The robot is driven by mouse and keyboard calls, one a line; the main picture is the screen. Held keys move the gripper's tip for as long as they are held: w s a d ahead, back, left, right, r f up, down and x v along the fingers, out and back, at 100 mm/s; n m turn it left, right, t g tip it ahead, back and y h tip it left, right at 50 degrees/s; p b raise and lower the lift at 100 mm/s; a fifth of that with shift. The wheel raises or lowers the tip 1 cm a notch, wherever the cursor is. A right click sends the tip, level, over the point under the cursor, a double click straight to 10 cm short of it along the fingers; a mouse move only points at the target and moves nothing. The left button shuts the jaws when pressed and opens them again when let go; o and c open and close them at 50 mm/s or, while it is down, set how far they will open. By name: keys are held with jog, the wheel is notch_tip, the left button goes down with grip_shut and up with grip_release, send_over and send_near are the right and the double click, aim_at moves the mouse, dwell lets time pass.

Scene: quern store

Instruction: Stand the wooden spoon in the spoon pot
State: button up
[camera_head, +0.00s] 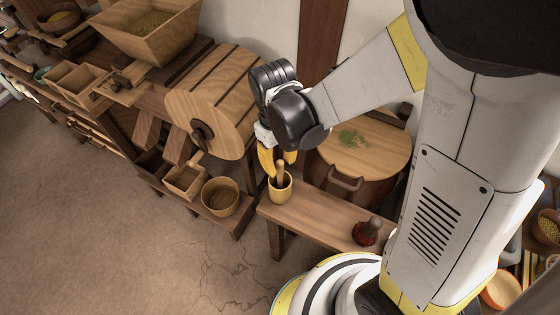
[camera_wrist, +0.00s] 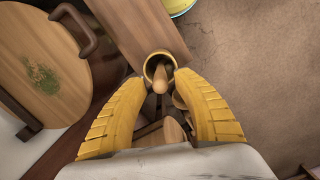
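The spoon pot (camera_head: 282,194), a small yellow-tan cup, stands on the left end of a wooden bench; its round mouth (camera_wrist: 148,66) also shows in the wrist view. The wooden spoon (camera_head: 280,173) stands in the pot, its upper part above the rim. In the wrist view the spoon (camera_wrist: 160,80) is seen nearly end-on against the pot's mouth. My gripper (camera_head: 278,165) is just above the pot, its yellow fingers on either side of the spoon. In the wrist view my gripper (camera_wrist: 160,84) is open, with gaps between both fingers and the spoon. The spoon's lower end is hidden inside the pot.
The bench (camera_head: 322,217) also bears a dark red-brown pestle-like thing (camera_head: 367,233). A lidded tub (camera_head: 362,150) with green herbs on its lid stands behind. A wooden drum (camera_head: 215,100), a bowl (camera_head: 220,197) and a box (camera_head: 185,182) are at the left. The floor in front is clear.

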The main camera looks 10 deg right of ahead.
notch_tip(320, 180, up, 12)
jog(key=w, duration=0.1)
jog(key=shift+a, duration=0.25)
dwell(1.0)
